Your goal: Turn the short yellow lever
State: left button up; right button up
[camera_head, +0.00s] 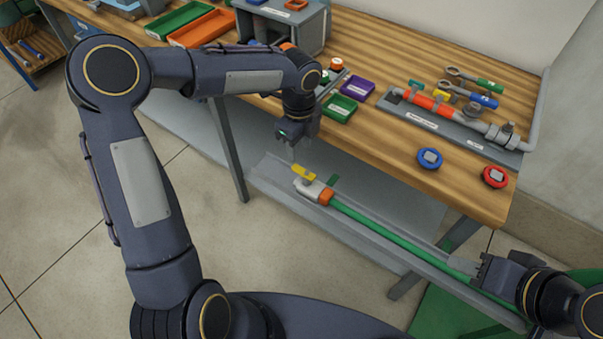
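A short yellow lever (304,173) sits on a white and orange valve fitting (315,190) at the left end of a green pipe, below the table's front edge. My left gripper (293,150) points down just above and slightly left of this lever; a small gap seems to separate them. Whether its fingers are open is too small to tell. My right gripper (482,268) is at the lower right, beside or over the green pipe (385,243); contact and finger opening are unclear. Another yellow lever (413,112) is on the pipe assembly on the tabletop.
The wooden table (385,160) holds a blue round knob (429,158), a red round knob (495,176), a purple tray (357,88) and a green tray (340,108). A grey lower shelf (395,212) carries the green pipe. Tools lie at the table's back right.

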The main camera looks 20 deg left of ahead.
aim_at(297, 168)
pick_arm(q)
jog(key=shift+w+a+f+b, duration=0.1)
jog(key=shift+a+f+b, duration=0.2)
jog(key=shift+b, duration=0.2)
jog(key=shift+a+r+b, duration=0.1)
jog(key=shift+r+b, duration=0.2)
jog(key=shift+b, duration=0.05)
notch_tip(297, 168, down, 7)
jog(key=shift+f, duration=0.15)
pick_arm(e)
notch_tip(297, 168, down, 4)
jog(key=shift+r, duration=0.2)
pick_arm(q)
grip_shut()
